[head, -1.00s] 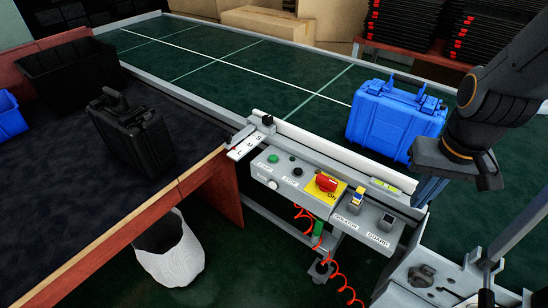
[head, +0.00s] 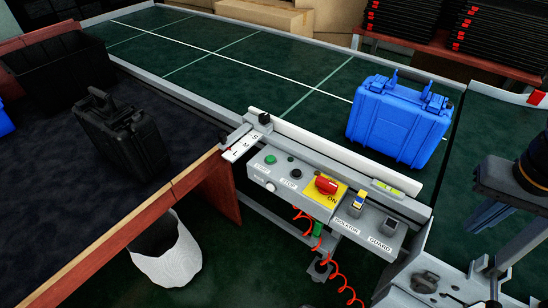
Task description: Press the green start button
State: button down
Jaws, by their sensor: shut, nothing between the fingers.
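The green start button (head: 269,160) is a small round cap at the left end of the grey control panel (head: 278,190) on the conveyor's near side. A black stop button (head: 296,174) sits just right of it. Nothing covers the green button. Part of my gripper and arm is cut off by the picture edge.
A red knob (head: 326,185) on a yellow plate, an isolator switch (head: 357,203) and a guard switch (head: 388,224) lie along the panel. A blue case (head: 398,125) stands on the conveyor. A black case (head: 117,140) stands on the left table.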

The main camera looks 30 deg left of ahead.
aim_at(269, 159)
jog(key=u, duration=0.05)
jog(key=k, duration=0.2)
jog(key=u, duration=0.95)
jog(key=i, duration=0.5)
